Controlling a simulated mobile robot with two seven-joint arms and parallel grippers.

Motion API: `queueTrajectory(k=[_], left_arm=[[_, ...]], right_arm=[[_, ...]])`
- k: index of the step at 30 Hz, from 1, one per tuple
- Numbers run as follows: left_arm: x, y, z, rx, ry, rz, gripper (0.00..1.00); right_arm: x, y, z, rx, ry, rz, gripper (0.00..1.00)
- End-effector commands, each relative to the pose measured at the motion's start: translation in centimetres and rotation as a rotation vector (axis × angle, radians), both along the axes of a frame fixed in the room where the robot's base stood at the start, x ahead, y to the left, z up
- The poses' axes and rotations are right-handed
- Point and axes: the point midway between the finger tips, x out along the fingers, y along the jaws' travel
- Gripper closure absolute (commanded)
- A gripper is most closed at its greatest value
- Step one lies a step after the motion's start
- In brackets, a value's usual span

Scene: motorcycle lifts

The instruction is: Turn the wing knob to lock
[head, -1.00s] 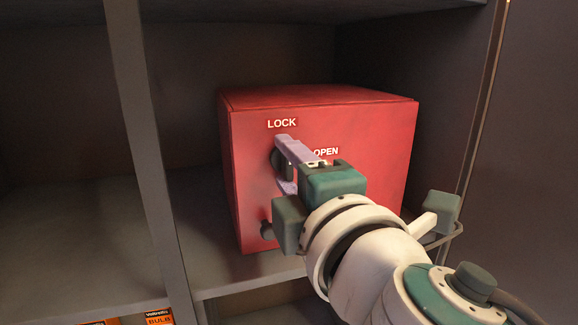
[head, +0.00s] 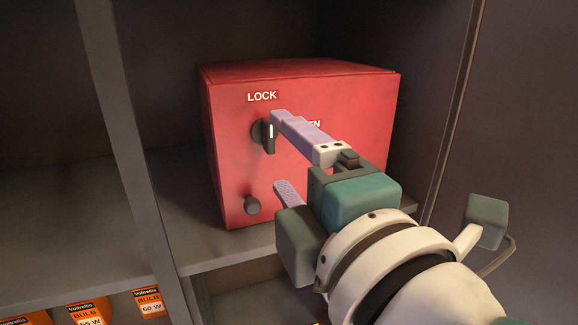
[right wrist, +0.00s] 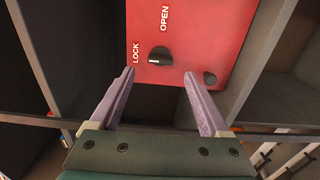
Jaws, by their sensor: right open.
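The black wing knob (head: 264,134) is on the front of a red box (head: 310,165), under the white LOCK label (head: 262,97). Its wing stands upright, with its white mark toward LOCK. The OPEN label (head: 314,124) is partly hidden by a finger. My right gripper (head: 279,150) is open and empty in front of the knob, its lilac fingers wide apart. In the right wrist view the knob (right wrist: 159,56) shows beyond and between the fingertips (right wrist: 159,73), apart from them, its mark toward LOCK (right wrist: 136,53). My left gripper is not in view.
A small dark round knob (head: 252,204) is low on the box front. The box stands in a grey shelf bay (head: 190,225) with an upright divider (head: 125,150) at left. Orange bulb boxes (head: 150,302) lie on the shelf below.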

Motion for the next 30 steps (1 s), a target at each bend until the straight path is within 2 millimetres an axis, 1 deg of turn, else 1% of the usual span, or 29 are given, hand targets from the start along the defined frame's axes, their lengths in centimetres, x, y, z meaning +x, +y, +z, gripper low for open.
queueTrajectory(k=[1, 3, 8, 12, 19, 21, 23, 26, 27, 29, 30], left_arm=[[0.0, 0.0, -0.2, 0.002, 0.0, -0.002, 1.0], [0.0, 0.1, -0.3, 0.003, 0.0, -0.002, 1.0], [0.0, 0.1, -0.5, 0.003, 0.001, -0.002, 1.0], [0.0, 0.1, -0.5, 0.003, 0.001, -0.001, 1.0], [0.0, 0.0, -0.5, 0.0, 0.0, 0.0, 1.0], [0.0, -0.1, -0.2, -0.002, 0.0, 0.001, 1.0], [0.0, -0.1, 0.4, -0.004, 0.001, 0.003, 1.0], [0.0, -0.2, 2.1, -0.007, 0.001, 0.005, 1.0], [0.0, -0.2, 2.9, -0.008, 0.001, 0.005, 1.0], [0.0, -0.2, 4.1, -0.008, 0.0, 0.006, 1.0], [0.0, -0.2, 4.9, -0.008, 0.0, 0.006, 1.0]], right_arm=[[-1.0, -0.3, -0.2, 0.0, 0.002, 0.0, 0.2], [-2.2, -0.7, -0.2, 0.001, 0.003, 0.001, 0.2], [-3.7, -1.2, -0.1, 0.0, 0.001, 0.0, 0.2], [-4.1, -1.4, 0.0, 0.0, -0.001, 0.0, 0.2], [-4.1, -1.4, 0.0, 0.002, 0.001, -0.002, 0.2], [-4.0, -2.0, 0.1, 0.028, 0.026, -0.026, 0.2], [-3.9, -3.5, 0.0, 0.092, 0.085, -0.085, 0.2], [-4.3, -8.1, -1.0, 0.304, 0.291, -0.282, 0.2], [-5.2, -10.3, -1.9, 0.414, 0.402, -0.387, 0.2], [-7.5, -13.3, -3.7, 0.585, 0.583, -0.553, 0.2], [-9.6, -14.7, -4.8, 0.692, 0.701, -0.66, 0.2]])
